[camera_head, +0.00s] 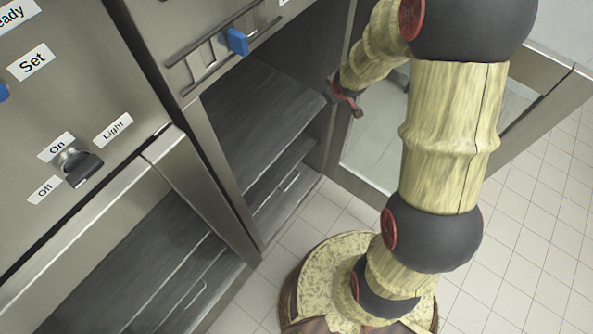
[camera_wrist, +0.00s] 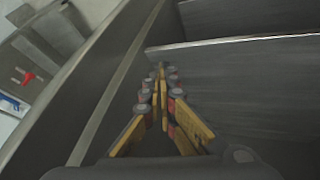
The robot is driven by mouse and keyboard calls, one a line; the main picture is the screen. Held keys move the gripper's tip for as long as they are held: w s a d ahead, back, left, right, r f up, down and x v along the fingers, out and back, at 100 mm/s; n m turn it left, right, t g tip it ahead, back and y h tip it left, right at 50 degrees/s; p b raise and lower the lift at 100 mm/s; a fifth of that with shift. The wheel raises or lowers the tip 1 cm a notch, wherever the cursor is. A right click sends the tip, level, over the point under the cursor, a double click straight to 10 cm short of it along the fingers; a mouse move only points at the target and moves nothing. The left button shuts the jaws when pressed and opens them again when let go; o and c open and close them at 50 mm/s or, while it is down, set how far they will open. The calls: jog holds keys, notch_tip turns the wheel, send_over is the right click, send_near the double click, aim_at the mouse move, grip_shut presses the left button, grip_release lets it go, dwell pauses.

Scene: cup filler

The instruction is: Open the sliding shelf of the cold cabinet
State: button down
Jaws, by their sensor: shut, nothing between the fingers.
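The open cabinet (camera_head: 262,235) stands in the middle of the head view, with a dark upper shelf (camera_head: 262,112) and a lower shelf (camera_head: 268,205) that has a bar handle (camera_head: 291,181). Its glass-panelled door (camera_head: 375,150) hangs open at the right. My gripper (camera_head: 345,99) is small in the head view, at the right side of the cabinet opening near the door. In the wrist view my gripper (camera_wrist: 162,72) has its fingers together and empty, close to a grey shelf edge (camera_wrist: 235,42). Whether the fingertips touch that edge I cannot tell.
At the left is a second open compartment (camera_head: 150,265) with shelves. Above it is a panel with a knob (camera_head: 78,163) labelled On, Off and Light. A blue slider (camera_head: 237,41) sits above the middle opening. The tiled floor (camera_head: 530,215) at the right is clear.

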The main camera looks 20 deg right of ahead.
notch_tip(320, 180, down, 19)
jog(key=w+n+y, duration=0.1)
jog(key=n+y, duration=0.1)
jog(key=n+y+b, duration=0.1)
jog(key=y+b, duration=0.1)
jog(key=y, duration=0.2)
send_near(292, 170)
jog(key=shift+t, duration=0.3)
jog(key=b+x, duration=0.2)
jog(key=x, duration=0.4)
jog(key=shift+f, duration=0.35)
jog(key=shift+s+d, duration=0.1)
